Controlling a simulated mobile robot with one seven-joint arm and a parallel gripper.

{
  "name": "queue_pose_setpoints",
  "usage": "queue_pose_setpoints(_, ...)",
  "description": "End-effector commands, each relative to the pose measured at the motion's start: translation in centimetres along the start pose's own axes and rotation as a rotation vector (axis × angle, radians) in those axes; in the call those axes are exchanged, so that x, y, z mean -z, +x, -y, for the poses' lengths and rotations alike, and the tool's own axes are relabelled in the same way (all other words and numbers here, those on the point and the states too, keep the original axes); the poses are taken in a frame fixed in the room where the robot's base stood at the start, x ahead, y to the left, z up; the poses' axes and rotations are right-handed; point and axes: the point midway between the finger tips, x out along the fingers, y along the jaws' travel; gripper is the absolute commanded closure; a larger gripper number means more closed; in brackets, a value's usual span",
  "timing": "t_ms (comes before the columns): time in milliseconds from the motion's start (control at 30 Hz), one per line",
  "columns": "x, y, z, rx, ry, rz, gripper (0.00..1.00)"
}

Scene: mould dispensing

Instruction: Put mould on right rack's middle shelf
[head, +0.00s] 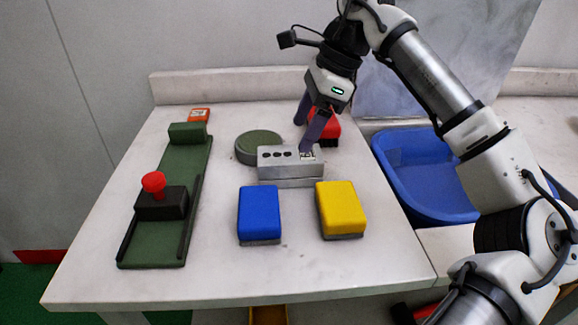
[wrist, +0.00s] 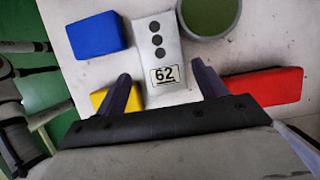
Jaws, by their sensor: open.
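The mould is a grey metal block (head: 285,172) with several round holes along it and a label at its right end. In the wrist view the mould (wrist: 171,78) stands between the fingertips, its label reading 62. My gripper (head: 309,133) is open. It hangs over the labelled right end of the mould, with one finger in front and the other behind. I cannot tell whether the fingers touch it. The right rack and its middle shelf are not in view.
A blue block (head: 259,213) and a yellow block (head: 340,208) lie in front of the mould. A red block (head: 328,127) and a round green dish (head: 259,147) are behind it. A green fixture with a red knob (head: 153,183) is left. A blue basin (head: 410,180) is right.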

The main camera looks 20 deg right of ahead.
Motion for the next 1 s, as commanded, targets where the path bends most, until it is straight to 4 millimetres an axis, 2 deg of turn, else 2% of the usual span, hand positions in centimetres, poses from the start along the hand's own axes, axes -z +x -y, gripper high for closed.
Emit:
queue_pose_setpoints(100,0.0,1.7,0.0,-0.001,0.001,0.000,0.29)
queue_pose_setpoints(333,0.0,3.4,0.0,-0.001,0.000,0.002,0.29)
queue_pose_setpoints(600,0.1,7.2,0.0,-0.001,-0.001,0.003,0.29)
queue_pose_setpoints(1000,0.1,7.7,0.0,0.000,-0.001,0.003,0.29)
